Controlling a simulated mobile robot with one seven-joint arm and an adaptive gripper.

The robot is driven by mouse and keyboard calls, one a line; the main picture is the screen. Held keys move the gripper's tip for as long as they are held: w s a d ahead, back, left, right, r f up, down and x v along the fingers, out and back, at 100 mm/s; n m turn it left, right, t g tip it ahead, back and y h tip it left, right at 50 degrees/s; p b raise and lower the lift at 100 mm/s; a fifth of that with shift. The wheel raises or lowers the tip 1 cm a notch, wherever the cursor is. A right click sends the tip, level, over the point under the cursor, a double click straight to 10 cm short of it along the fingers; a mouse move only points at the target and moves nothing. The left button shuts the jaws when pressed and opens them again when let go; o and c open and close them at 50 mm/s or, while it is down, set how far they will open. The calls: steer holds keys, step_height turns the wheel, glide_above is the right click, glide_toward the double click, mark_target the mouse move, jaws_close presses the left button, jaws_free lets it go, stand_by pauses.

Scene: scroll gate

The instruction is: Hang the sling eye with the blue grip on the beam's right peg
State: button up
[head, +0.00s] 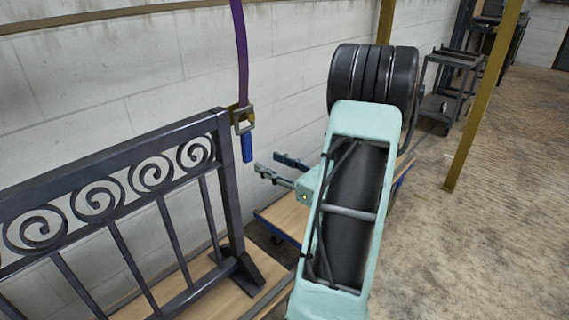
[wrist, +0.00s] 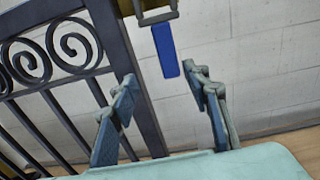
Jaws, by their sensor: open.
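The sling eye (head: 243,119) is a grey metal frame at the lower end of a purple strap (head: 241,55), beside the top right corner of the gate. A blue grip (head: 247,149) hangs below it. My gripper (head: 268,162) is open and empty, just right of and below the blue grip. In the wrist view the blue grip (wrist: 165,52) hangs upright beyond my open fingers (wrist: 159,73), between their tips in the picture. I see no contact. The strap's top is out of frame. I cannot make out the beam's right peg.
The dark scroll gate (head: 120,200) stands on a wooden platform (head: 235,275) close left of the sling. A white block wall (head: 120,70) is behind. An olive post (head: 480,105) and a dark trolley (head: 450,90) stand right. Open floor (head: 510,210) lies at right.

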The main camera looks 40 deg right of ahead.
mark_target(249, 144)
steer(key=shift+m+h, duration=0.3)
steer(key=shift+w+d, duration=0.1)
steer(key=shift+w, duration=5.5)
jaws_close()
steer(key=shift+r, duration=0.2)
steer(key=shift+r+p, duration=0.3)
steer(key=shift+r, duration=0.35)
